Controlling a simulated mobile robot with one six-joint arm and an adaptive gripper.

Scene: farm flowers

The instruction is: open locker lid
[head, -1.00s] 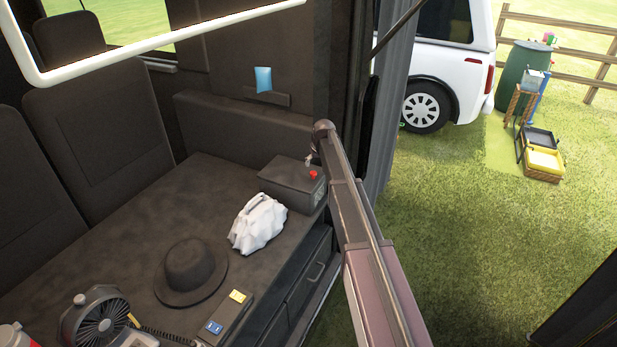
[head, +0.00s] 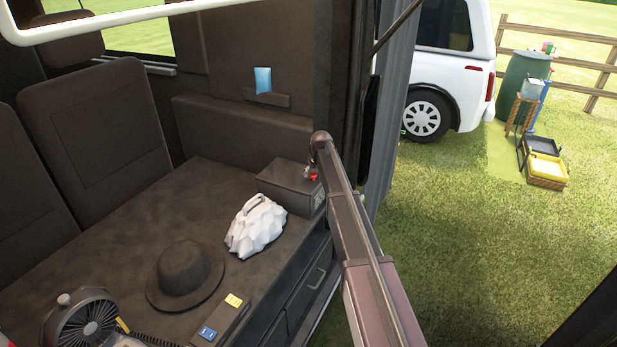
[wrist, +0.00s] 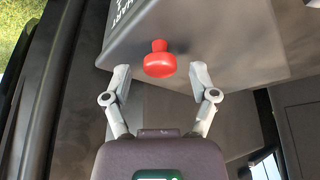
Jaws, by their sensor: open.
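The locker is a dark box (head: 284,189) at the back right corner of the dark bench. A red knob (wrist: 159,62) sticks out from it, and white lettering shows beside the knob in the wrist view. The lid seam is not clear, and the box looks closed. My gripper (wrist: 160,82) is open, with one grey finger on each side and just short of the knob. The knob is centred between the fingertips, and I see no contact. In the head view my arm partly hides the locker's right side.
On the bench are a white crumpled bag (head: 257,226), a dark hat (head: 186,274), a strip with yellow and blue switches (head: 221,318) and a fan (head: 84,322). A dark door post and curtain (head: 390,130) stand close behind my arm. Open grass lies right.

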